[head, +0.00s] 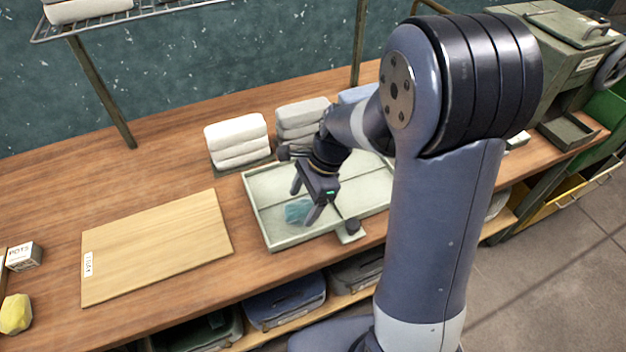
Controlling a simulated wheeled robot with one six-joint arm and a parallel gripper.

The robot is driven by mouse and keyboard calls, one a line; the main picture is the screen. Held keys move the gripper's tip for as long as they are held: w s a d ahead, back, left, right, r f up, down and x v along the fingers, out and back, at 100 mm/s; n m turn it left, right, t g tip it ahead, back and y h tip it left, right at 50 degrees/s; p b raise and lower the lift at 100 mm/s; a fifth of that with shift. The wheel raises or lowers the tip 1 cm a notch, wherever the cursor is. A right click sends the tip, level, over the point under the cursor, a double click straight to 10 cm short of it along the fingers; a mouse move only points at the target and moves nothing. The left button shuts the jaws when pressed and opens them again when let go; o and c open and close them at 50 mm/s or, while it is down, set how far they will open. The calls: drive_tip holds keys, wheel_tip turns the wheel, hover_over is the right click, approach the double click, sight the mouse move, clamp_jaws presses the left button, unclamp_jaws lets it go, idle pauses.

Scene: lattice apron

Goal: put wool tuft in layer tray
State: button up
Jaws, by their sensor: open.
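A teal-blue piece that looks like the wool tuft (297,211) lies in the pale green layer tray (262,224), near its left front part. The tray is a shallow rectangle on the wooden bench, and my arm hides some of its right side. My gripper (304,207) is over the tray with its fingers apart and pointing down around or just above the tuft. I cannot tell whether the fingers touch the tuft.
A light wooden board (155,245) lies left of the tray. White folded stacks (238,141) and grey ones (301,122) stand behind it. A yellow lump (15,314) and a small labelled box (23,256) are at far left. A wire shelf (90,22) overhangs the back.

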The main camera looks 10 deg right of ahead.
drive_tip(key=v, duration=1)
drive_tip(key=shift+r, duration=0.25)
